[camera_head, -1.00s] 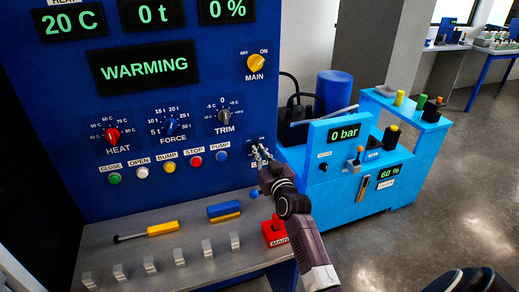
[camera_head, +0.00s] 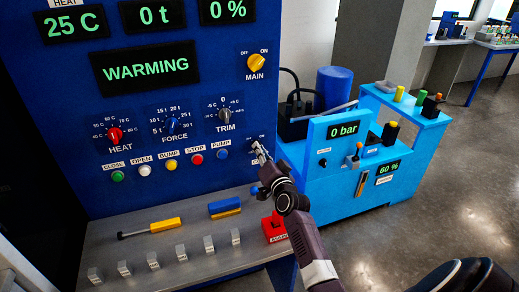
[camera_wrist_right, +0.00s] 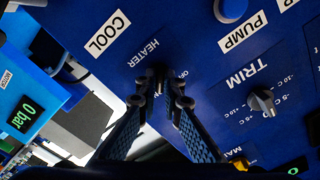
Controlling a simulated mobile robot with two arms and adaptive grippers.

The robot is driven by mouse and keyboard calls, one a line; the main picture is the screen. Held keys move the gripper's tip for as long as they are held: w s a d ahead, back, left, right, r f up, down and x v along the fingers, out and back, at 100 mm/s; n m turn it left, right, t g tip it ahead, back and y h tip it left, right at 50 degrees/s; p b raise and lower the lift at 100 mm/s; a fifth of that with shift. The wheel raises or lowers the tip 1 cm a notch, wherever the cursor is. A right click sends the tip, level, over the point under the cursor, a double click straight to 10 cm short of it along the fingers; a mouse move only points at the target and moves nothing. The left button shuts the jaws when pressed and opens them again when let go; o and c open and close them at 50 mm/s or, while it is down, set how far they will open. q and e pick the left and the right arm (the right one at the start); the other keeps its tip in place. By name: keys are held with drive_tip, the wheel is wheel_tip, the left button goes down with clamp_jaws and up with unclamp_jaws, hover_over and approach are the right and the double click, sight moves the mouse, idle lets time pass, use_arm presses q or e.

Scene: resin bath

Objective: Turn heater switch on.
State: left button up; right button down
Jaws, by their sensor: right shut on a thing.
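The heater switch is a small control on the blue panel (camera_head: 190,95), under the HEATER label in the right wrist view (camera_wrist_right: 146,53). My right gripper (camera_head: 258,150) is at this switch, right of the PUMP button. In the right wrist view its fingertips (camera_wrist_right: 161,84) are closed around the switch's place and hide most of it. The ON/OFF marks there are partly covered, so I cannot read the switch position. The temperature display (camera_head: 76,24) reads 25 C and the status display (camera_head: 146,66) reads WARMING. My left gripper is not in view.
The yellow MAIN switch (camera_head: 256,62) is higher up, and the TRIM knob (camera_head: 223,114) is up and left of my gripper. A light-blue machine (camera_head: 345,190) stands close on the right.

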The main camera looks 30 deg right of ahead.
drive_tip(key=shift+r+m, duration=0.2)
drive_tip(key=shift+m, duration=0.2)
drive_tip(key=c, duration=2.1)
unclamp_jaws()
drive_tip(key=shift+f, duration=0.1)
drive_tip(key=shift+f, duration=0.1)
drive_tip(key=v, duration=1.2)
